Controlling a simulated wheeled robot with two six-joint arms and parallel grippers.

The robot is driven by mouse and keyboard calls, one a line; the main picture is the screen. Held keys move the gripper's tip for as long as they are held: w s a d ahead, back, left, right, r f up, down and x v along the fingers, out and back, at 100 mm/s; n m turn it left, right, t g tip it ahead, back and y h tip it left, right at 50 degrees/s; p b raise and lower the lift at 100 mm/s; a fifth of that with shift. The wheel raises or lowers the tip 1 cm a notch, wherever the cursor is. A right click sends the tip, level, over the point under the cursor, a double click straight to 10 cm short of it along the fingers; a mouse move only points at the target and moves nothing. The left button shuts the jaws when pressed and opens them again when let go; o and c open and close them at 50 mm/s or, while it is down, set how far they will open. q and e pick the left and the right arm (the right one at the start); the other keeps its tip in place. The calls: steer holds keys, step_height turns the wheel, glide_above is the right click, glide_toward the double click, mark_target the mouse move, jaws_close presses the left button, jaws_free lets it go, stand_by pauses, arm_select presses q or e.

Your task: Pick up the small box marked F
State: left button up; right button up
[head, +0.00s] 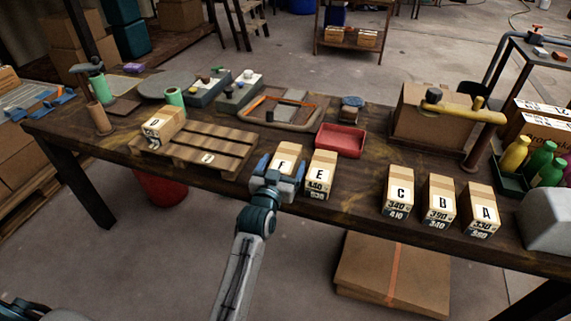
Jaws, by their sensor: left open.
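The small box marked F (285,157) stands on the dark workbench near its front edge, just left of the box marked E (320,173). My left gripper (277,173) is at the front of box F, with its open blue fingers around the box's near part. The letter F shows on top between the fingers; the box's lower front is hidden by the gripper. I cannot tell whether the fingers touch the box. My right gripper is not in view.
Boxes C (397,190), B (438,199) and A (479,208) stand to the right. A small pallet (200,151) carrying box D (164,124) lies to the left. A red tray (340,140) sits behind box E. The bench between E and C is clear.

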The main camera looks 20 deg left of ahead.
arm_select(q)
steer(key=shift+w+f, duration=0.1)
steer(key=shift+w, duration=0.75)
steer(key=c, duration=1.2)
steer(key=shift+c, duration=0.9)
